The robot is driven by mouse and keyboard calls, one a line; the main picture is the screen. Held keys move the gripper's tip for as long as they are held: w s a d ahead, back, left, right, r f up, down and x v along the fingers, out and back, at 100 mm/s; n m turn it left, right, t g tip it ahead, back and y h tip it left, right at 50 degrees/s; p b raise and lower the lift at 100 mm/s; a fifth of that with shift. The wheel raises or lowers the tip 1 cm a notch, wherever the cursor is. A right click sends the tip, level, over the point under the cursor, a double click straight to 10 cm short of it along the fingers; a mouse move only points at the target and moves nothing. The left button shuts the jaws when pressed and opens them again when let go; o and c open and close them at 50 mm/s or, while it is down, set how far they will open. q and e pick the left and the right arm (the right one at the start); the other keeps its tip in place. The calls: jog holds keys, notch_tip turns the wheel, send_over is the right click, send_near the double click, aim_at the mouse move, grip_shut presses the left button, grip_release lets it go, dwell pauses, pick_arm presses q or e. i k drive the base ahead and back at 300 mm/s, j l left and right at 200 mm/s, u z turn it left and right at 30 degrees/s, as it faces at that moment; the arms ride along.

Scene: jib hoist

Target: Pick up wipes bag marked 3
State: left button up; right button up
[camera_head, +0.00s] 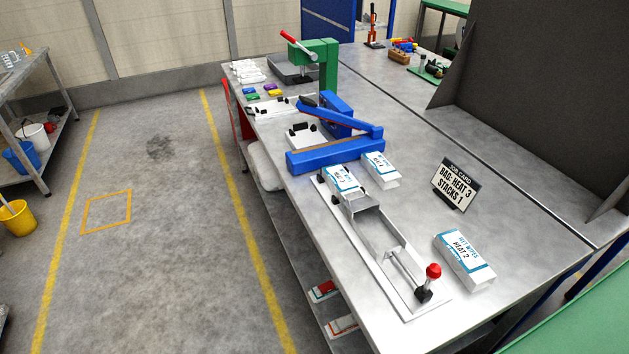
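Three white and blue wipes bags are on the grey metal bench (540,210). The nearest bag (464,260) lies at the right and reads HEAT 2. A second bag (341,180) is at the far end of a long fixture with a metal trough. A third bag (380,169) lies just right of it, close to the blue sealer. The digits on these two bags are too small to read surely, so I cannot tell which is marked 3. Neither of my grippers is in view.
A blue lever sealer (335,150) stands behind the two far bags. The fixture has a red-knobbed lever (433,272) at its near end. A green press (318,65) stands farther back. The floor at left is open.

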aim_at(340, 183)
jog(key=j+u, duration=0.25)
jog(key=u, duration=0.15)
jog(key=j+u, duration=0.4)
jog(key=l, duration=0.1)
